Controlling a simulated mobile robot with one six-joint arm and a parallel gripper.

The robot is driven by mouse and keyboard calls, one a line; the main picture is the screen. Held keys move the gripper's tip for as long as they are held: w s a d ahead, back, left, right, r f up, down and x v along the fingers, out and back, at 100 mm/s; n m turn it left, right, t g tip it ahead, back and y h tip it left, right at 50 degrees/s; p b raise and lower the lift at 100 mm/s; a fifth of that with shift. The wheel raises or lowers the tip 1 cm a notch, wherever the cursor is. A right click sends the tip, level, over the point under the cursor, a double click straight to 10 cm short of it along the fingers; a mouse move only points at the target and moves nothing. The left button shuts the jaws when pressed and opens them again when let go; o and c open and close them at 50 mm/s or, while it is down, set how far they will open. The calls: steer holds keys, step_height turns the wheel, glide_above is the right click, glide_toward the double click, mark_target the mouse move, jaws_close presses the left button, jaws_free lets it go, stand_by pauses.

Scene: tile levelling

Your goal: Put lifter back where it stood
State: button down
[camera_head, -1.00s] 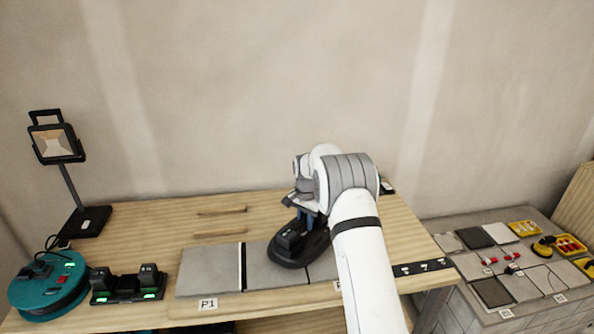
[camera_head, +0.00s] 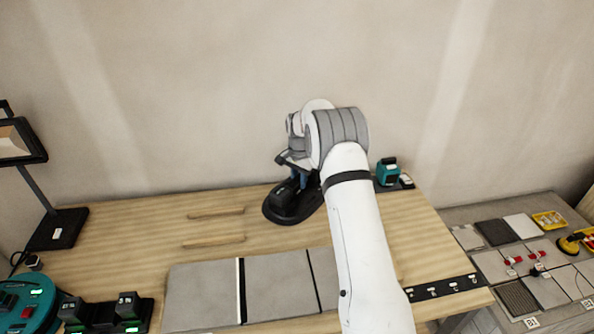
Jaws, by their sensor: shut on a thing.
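The lifter (camera_head: 290,203) is a black device with a rounded base, near the back of the wooden workbench. My gripper (camera_head: 299,175) is shut on its upper part, with the white and grey wrist just above it. The lifter's right side is partly hidden by my arm. Its base is behind the grey tiles (camera_head: 275,284), apart from them. I cannot tell whether the base touches the wood.
Two wooden strips (camera_head: 215,214) lie left of the lifter. A teal tool (camera_head: 388,172) stands at the back right. A work lamp (camera_head: 58,228), a charger (camera_head: 110,314) and a teal reel (camera_head: 28,306) are at left. A lower tiled surface (camera_head: 500,262) is at right.

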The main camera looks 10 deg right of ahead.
mark_target(300, 190)
steer(key=shift+w+d, duration=0.2)
steer(key=shift+d, duration=0.05)
steer(key=shift+d+f+b, duration=0.1)
steer(key=shift+f+b, duration=0.25)
steer(key=shift+f, duration=0.25)
steer(key=shift+f+b, duration=0.8)
steer(key=shift+f, duration=1.15)
steer(key=shift+s+a+f+b, duration=0.1)
steer(key=shift+a+f+b, duration=0.1)
steer(key=shift+f+b, duration=0.65)
stand_by(0.4)
steer(key=c, duration=1.2)
jaws_free()
steer(key=shift+o, duration=0.2)
steer(key=shift+s+f, duration=0.1)
